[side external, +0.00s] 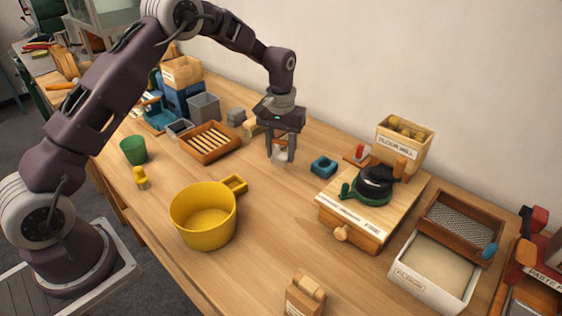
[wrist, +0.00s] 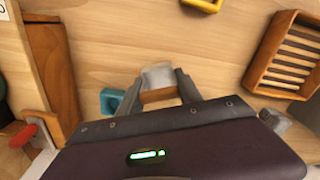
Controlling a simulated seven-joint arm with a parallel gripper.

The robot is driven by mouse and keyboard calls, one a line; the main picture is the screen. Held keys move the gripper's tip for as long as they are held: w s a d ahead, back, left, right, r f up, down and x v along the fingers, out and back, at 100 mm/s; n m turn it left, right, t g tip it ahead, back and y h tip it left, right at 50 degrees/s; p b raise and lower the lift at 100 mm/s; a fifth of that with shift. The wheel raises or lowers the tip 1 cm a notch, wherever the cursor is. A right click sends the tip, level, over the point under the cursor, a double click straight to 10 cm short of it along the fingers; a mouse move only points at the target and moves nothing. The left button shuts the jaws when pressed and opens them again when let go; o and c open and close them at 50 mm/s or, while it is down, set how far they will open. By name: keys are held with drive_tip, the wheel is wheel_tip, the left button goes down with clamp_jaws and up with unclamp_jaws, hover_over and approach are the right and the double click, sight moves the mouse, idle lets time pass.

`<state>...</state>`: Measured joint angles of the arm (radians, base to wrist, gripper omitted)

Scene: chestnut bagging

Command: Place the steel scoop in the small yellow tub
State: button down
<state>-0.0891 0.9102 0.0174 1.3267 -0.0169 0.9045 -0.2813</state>
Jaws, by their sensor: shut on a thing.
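My gripper (side external: 281,154) points down over the middle of the table. It is shut on the steel scoop (side external: 279,157), a pale metal piece with a wooden handle. In the wrist view the scoop (wrist: 158,77) sits between the fingers, its wooden part nearer the palm. I cannot tell exactly how far it is above the table. A yellow tub (side external: 203,220) with a square side handle stands upright at the front left of my gripper, apart from it. Its inside looks empty. Only a yellow bit of its handle (wrist: 205,4) shows at the wrist view's top edge.
A slatted wooden tray (side external: 211,142) lies left of my gripper. A small teal block (side external: 323,166) lies just right of it. A wooden drawer box (side external: 365,211) stands further right. A green cup (side external: 133,150) and a small yellow object (side external: 141,178) stand left. The table between gripper and tub is clear.

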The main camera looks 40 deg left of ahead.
sight(279, 140)
wheel_tip(279, 140, up, 6)
drive_tip(key=shift+s+a, duration=0.1)
drive_tip(key=shift+s, duration=0.15)
drive_tip(key=s+m, duration=2.2)
drive_tip(key=s, duration=0.2)
drive_tip(key=f, duration=0.9)
drive_tip(key=shift+s+d+f, duration=0.15)
drive_tip(key=shift+s+d, duration=0.15)
drive_tip(key=shift+s, duration=0.1)
drive_tip(key=shift+f, duration=0.15)
drive_tip(key=c, duration=0.8)
unclamp_jaws()
